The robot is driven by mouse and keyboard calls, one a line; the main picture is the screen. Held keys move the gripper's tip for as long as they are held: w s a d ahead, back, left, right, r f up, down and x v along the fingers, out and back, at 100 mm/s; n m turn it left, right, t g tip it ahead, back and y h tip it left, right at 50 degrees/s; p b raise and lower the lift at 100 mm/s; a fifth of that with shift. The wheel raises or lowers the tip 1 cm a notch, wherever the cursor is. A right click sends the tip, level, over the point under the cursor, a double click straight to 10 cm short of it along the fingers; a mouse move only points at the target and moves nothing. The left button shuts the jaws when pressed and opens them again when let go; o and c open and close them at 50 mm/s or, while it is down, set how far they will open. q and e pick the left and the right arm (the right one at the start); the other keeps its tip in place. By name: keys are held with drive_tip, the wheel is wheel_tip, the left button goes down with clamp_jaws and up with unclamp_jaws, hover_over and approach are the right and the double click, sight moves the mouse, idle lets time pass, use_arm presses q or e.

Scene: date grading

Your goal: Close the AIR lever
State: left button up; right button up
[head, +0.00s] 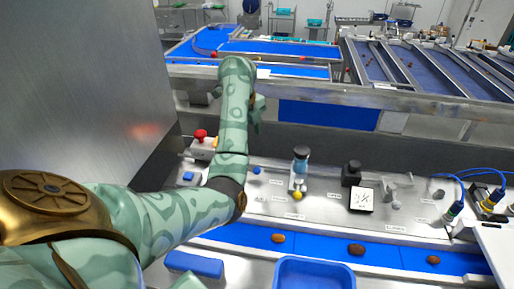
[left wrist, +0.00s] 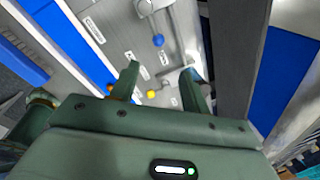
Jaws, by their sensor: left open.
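The control panel (head: 330,212) carries small knobbed levers with labels too small to read, so I cannot tell which one is marked AIR. A blue knob (head: 257,170) sits just right of my left arm; a blue ball knob (left wrist: 158,41) on a metal lever shows in the left wrist view. A yellow knob (head: 297,195) stands to its right and also shows in the wrist view (left wrist: 152,94). My left gripper (head: 257,112) is above and behind the panel, partly hidden by its arm. In the wrist view its fingers (left wrist: 160,82) are apart and empty.
A red push button (head: 200,134) stands left of my arm. Dates (head: 356,249) lie on the blue belt (head: 315,244) in front. A blue tray (head: 314,261) is nearest.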

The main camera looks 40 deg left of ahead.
use_arm(q)
drive_tip(key=b, duration=0.4)
approach(256, 168)
drive_tip(key=f, duration=0.2)
drive_tip(key=f+b, duration=0.1)
drive_tip(key=f, duration=0.1)
drive_tip(key=shift+w+d+f, duration=0.1)
drive_tip(key=shift+w+d, duration=0.05)
drive_tip(key=shift+w, duration=0.15)
drive_tip(key=f, duration=0.4)
drive_tip(key=shift+w, duration=0.35)
drive_tip(key=shift+f, duration=0.25)
drive_tip(key=shift+w+f, duration=0.1)
drive_tip(key=shift+f, duration=0.1)
drive_tip(key=shift+w+f, duration=0.1)
use_arm(e)
drive_tip(key=f, duration=0.3)
drive_tip(key=s+d+f, duration=0.1)
drive_tip(key=f, duration=0.1)
drive_tip(key=shift+f, duration=0.25)
